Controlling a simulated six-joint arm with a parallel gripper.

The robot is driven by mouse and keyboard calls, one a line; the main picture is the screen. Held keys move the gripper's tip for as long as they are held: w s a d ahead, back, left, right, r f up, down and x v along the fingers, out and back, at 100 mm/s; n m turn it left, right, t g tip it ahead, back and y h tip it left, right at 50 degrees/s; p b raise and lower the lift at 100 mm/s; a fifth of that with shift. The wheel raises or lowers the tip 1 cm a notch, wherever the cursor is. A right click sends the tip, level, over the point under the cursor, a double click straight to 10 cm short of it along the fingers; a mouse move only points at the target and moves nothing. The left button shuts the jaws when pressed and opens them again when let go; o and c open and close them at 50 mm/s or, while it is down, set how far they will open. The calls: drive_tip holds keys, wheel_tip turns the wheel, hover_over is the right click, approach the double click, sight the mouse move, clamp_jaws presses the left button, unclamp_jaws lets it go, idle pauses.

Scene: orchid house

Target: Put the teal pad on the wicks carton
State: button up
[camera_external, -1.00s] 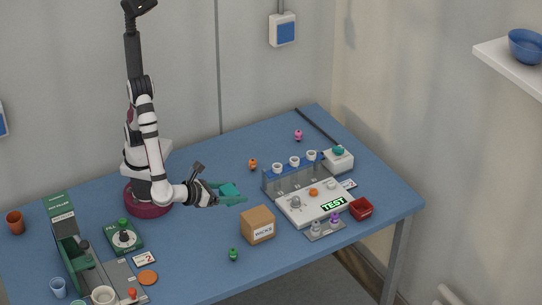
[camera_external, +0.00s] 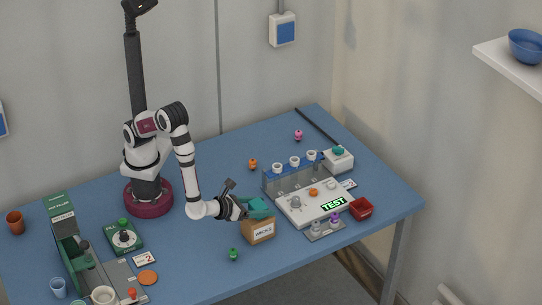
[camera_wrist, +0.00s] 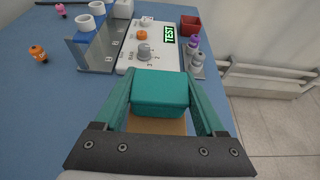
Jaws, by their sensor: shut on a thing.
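The teal pad (camera_wrist: 160,93) is a thick block held between the two green fingers of my gripper (camera_wrist: 163,100) in the wrist view. In the external view the pad (camera_external: 262,206) is over the top of the wicks carton (camera_external: 259,233), a brown box with a white label reading WICKS. My gripper (camera_external: 254,209) reaches in from the left at the carton's top. In the wrist view a brown strip of the carton (camera_wrist: 157,126) shows below the pad. I cannot tell whether the pad touches the carton; the pad and fingers hide most of its top.
A white panel with a TEST sign (camera_external: 335,204) and a rack with white cups (camera_external: 294,161) stand right of the carton. A red tray (camera_external: 361,208) is farther right. A small green figure (camera_external: 233,254) stands in front, left of the carton. An orange figure (camera_external: 252,164) stands behind.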

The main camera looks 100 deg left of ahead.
drive_tip(key=shift+f, duration=0.2)
drive_tip(key=o, duration=1.3)
drive_tip(key=shift+r, duration=0.15)
